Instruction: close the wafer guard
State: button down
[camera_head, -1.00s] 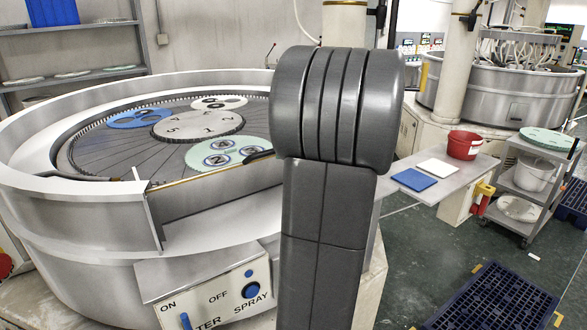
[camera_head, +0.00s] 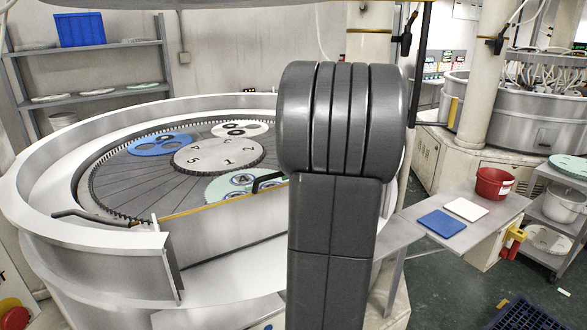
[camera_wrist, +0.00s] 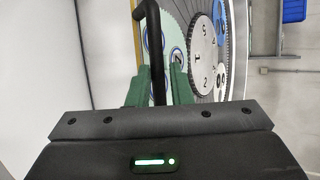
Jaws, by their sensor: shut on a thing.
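The wafer guard (camera_head: 95,262) is a pale metal curved wall around the round lapping machine. In the head view its front has an opening, with a straight upright edge on the left and my arm on the right. One black bar handle stands at the left of the front, another black handle (camera_head: 268,180) beside my arm. In the wrist view the green fingers of my gripper (camera_wrist: 157,88) are shut on a black bar handle (camera_wrist: 153,45). My gripper is hidden behind my arm in the head view.
Inside the machine are a numbered centre plate (camera_head: 218,155) and blue, white and green carrier discs. A side shelf on the right holds a blue pad (camera_head: 442,223), a white pad and a red bucket (camera_head: 493,184). A trolley stands beyond. A red button is at lower left.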

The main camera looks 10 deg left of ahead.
jog(key=shift+w+a+r, duration=0.35)
jog(key=shift+w+r, duration=0.15)
jog(key=shift+r, duration=0.3)
jog(key=c, duration=1.5)
grip_release()
jog(key=shift+w+a+f, duration=0.1)
jog(key=shift+o, duration=0.5)
jog(key=shift+w+a+f, duration=0.15)
jog(key=shift+w+a, duration=0.15)
jog(key=shift+d, duration=0.15)
jog(key=shift+s+d+b, duration=0.15)
jog(key=shift+d+b, duration=0.1)
jog(key=shift+b, duration=0.05)
jog(key=b+v, duration=0.2)
jog(key=v, duration=1.1)
jog(key=shift+s, duration=0.2)
jog(key=shift+f, duration=0.15)
